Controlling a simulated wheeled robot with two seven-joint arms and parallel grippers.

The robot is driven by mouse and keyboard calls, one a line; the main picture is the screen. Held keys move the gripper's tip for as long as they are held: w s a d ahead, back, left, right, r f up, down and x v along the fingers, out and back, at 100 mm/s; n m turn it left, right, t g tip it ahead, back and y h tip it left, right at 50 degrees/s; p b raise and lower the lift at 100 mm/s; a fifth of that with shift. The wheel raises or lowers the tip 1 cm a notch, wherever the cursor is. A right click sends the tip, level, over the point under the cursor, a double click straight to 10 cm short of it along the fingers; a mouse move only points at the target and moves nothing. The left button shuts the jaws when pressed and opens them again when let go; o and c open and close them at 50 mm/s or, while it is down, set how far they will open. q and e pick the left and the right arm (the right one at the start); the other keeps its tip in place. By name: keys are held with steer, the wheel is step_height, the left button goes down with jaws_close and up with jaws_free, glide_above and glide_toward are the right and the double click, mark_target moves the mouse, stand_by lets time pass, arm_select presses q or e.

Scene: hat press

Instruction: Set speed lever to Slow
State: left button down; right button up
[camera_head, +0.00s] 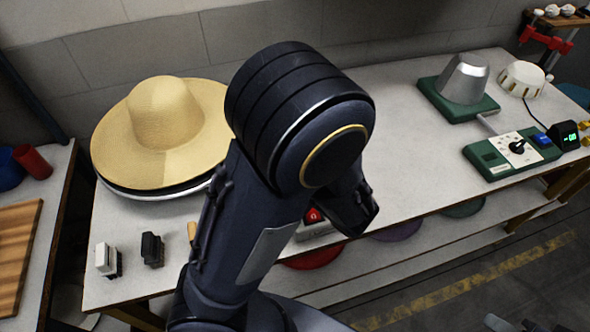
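The speed lever (517,147) looks like a small black handle on a white marked plate. The plate is on a green control box (484,160) at the right of the bench. The markings are too small to read, so I cannot tell which setting the lever is at. One of my dark arms rises from the bottom and bends in the middle of the view, well left of the control box. No gripper fingers show on it.
A grey metal hat form (465,80) on a green base stands behind the control box. A black display (566,135) with green digits is beside it. A red button (313,215) is partly behind my arm.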

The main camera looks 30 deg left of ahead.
arm_select(q)
steer(key=shift+s+a+f, duration=0.2)
steer(key=shift+s+f, duration=0.05)
steer(key=shift+s, duration=0.05)
steer(key=c, duration=1.2)
jaws_free()
steer(key=shift+d+r, duration=0.1)
steer(key=shift+d+r, duration=0.15)
steer(key=shift+d, duration=0.1)
steer(key=v, duration=0.7)
steer(key=shift+s, duration=0.1)
